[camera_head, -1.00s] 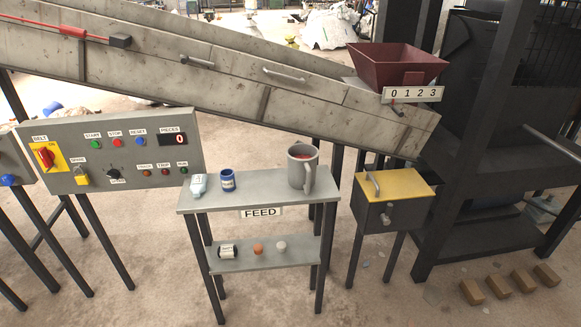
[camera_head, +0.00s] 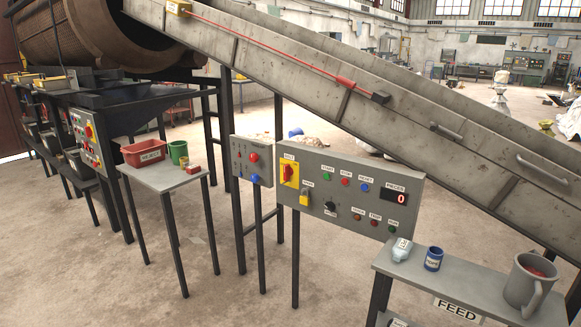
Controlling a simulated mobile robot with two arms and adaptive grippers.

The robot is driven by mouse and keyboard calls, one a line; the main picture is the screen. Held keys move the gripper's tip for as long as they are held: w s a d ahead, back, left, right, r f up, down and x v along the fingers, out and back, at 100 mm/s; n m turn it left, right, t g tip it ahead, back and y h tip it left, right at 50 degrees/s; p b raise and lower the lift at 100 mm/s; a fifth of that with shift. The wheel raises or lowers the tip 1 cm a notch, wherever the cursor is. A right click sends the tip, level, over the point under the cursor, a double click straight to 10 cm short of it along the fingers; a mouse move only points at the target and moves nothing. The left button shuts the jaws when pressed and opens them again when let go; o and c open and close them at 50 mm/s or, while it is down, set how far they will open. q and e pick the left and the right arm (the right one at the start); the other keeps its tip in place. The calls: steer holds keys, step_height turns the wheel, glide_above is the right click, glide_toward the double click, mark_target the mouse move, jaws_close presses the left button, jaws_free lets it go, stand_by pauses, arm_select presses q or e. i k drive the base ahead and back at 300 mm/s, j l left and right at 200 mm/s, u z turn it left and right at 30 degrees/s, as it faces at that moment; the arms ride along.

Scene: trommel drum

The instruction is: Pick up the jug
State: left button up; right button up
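The jug (camera_head: 525,285) is a grey mug-shaped vessel with a handle on its near right side. It stands upright at the right end of the feed table (camera_head: 470,280), at the lower right of the head view. Something red shows inside it. A white bottle (camera_head: 401,249) and a blue jar (camera_head: 433,258) stand on the same table to its left. Neither of my grippers is in view, and nothing is seen touching the jug.
A control panel (camera_head: 345,205) on legs stands left of the feed table. The inclined conveyor (camera_head: 400,120) passes behind and above. A small table (camera_head: 165,178) with a red bin (camera_head: 144,152) and green cup (camera_head: 178,151) stands further left. The floor in front is clear.

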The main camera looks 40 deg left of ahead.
mark_target(178, 149)
steer(key=u, duration=1.9)
steer(key=z, duration=2.75)
steer(key=u, duration=2.75)
steer(key=z, duration=0.25)
